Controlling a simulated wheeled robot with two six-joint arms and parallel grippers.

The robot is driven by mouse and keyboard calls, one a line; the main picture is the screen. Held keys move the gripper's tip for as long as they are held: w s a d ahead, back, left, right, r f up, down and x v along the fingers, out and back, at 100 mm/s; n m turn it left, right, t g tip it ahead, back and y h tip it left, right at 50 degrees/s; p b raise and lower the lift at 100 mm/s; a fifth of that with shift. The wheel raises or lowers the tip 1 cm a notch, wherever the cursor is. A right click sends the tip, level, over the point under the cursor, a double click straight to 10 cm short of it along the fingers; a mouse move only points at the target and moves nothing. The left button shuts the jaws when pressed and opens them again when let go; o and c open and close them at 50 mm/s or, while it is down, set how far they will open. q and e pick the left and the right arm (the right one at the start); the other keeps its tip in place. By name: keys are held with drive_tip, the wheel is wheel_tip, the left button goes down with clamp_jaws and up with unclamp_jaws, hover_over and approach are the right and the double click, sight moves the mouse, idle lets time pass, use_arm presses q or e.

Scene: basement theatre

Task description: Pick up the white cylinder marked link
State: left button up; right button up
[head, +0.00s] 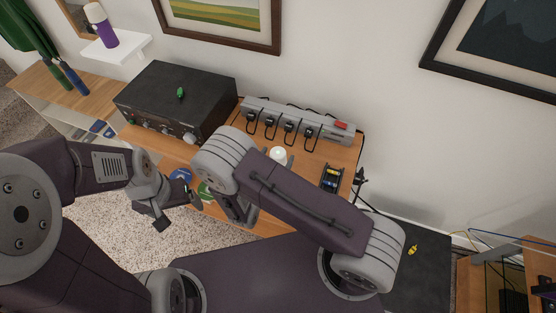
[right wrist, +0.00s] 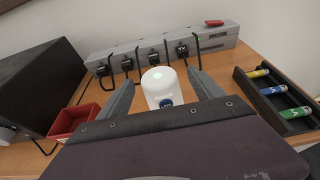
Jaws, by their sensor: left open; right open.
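The white cylinder (right wrist: 160,86) stands upright on the wooden table in the right wrist view. It has a pale green spot on top and a dark blue round mark low on its front, too small to read. It also shows in the head view (head: 279,154), partly behind my right arm. My right gripper (right wrist: 157,80) is open, with one finger on each side of the cylinder, which stands between or just beyond the fingertips. I cannot tell if they touch it. My left gripper (head: 163,213) is open and empty, off the table's front edge at the left.
A grey power strip (right wrist: 160,55) with several black plugs lies behind the cylinder. A red bin (right wrist: 75,122) and a black box (right wrist: 38,85) stand to the left. A black tray (right wrist: 275,95) with small coloured cylinders lies to the right.

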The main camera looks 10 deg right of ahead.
sight(281, 149)
drive_tip(key=x, duration=0.5)
drive_tip(key=shift+f+p, duration=0.2)
drive_tip(key=shift+p, duration=0.2)
drive_tip(key=shift+a, duration=0.1)
clamp_jaws()
